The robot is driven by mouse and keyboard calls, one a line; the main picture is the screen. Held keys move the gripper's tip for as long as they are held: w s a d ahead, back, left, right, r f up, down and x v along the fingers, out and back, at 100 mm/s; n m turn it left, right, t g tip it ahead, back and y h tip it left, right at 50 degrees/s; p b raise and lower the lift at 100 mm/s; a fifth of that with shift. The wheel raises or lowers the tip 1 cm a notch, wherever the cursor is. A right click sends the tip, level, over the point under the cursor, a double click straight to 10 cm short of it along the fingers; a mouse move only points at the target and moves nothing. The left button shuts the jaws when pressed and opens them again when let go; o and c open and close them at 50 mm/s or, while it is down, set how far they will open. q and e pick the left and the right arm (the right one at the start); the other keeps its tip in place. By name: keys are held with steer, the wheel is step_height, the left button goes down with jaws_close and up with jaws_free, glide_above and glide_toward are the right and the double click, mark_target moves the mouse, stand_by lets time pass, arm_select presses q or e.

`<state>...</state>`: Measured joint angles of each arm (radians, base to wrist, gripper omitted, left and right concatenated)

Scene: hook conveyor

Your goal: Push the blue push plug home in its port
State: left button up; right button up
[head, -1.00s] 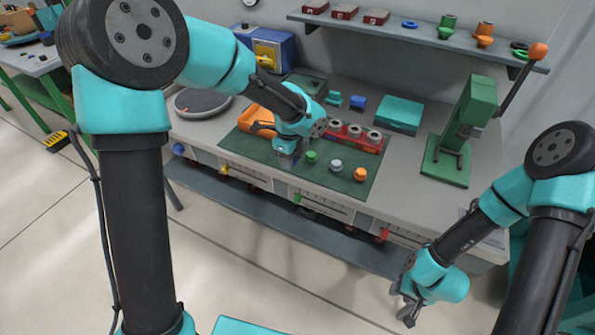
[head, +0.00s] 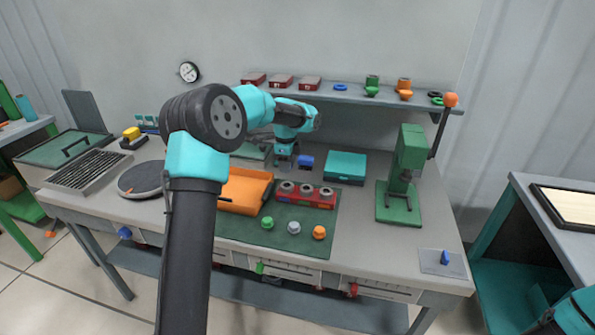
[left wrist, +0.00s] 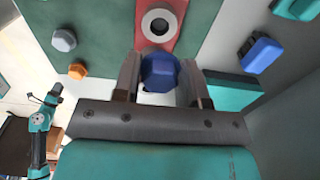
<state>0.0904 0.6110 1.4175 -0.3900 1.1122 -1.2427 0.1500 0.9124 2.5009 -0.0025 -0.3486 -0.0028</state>
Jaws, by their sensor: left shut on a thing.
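The blue push plug (left wrist: 160,73) has a faceted, six-sided cap. It sits between the two fingers of my left gripper (left wrist: 162,85), which is shut on it. In the head view the left gripper (head: 284,160) is just behind the red block (head: 318,199), and the plug cannot be made out there. The red block carries a row of three grey ring-shaped ports (head: 306,189). My right gripper is out of view.
Green (head: 267,222), white (head: 293,227) and orange (head: 319,232) plugs stand on the green mat (head: 285,243) in front of the block. An orange tray (head: 243,190) is left.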

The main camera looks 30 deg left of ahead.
arm_select(q)
steer(key=shift+a, duration=0.1)
steer(key=shift+f, duration=0.15)
steer(key=shift+f, duration=2.7)
steer(key=shift+f, duration=0.6)
stand_by(0.4)
steer(key=o, duration=1)
steer(key=shift+r, duration=0.1)
step_height(320, 180, up, 17)
steer(key=shift+r, duration=0.1)
stand_by(0.4)
